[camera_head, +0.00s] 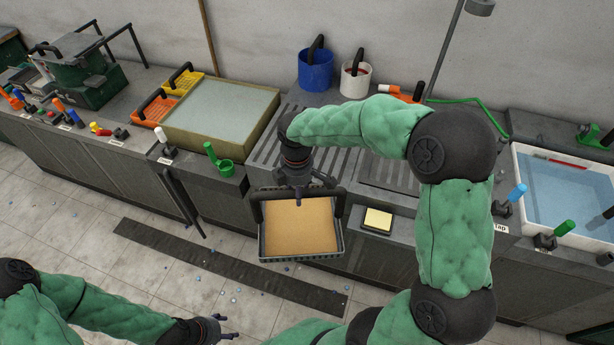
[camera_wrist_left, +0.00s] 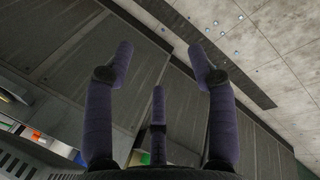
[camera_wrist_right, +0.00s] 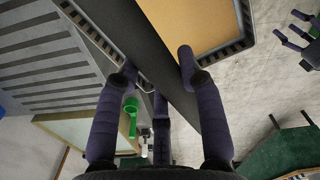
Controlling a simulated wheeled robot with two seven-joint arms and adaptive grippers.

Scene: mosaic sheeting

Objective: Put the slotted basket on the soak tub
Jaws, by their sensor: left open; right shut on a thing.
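The slotted basket (camera_head: 263,244), a dark tray with slotted walls and black end handles, holds a tan sheet (camera_head: 300,226). It hangs in front of the counter edge, roughly level. My right gripper (camera_head: 305,185) is shut on its back side; the basket's slotted rim also shows in the right wrist view (camera_wrist_right: 238,48). Fingers partly hide the exact grip. The soak tub (camera_head: 565,196), white with blue water, stands at the far right. My left gripper (camera_head: 222,328) is open and empty, low at the bottom left, with spread fingers in the left wrist view (camera_wrist_left: 160,50).
A yellow sponge-like block (camera_head: 377,219) lies on the counter between basket and tub. Blue (camera_head: 316,70) and white (camera_head: 356,79) buckets stand behind.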

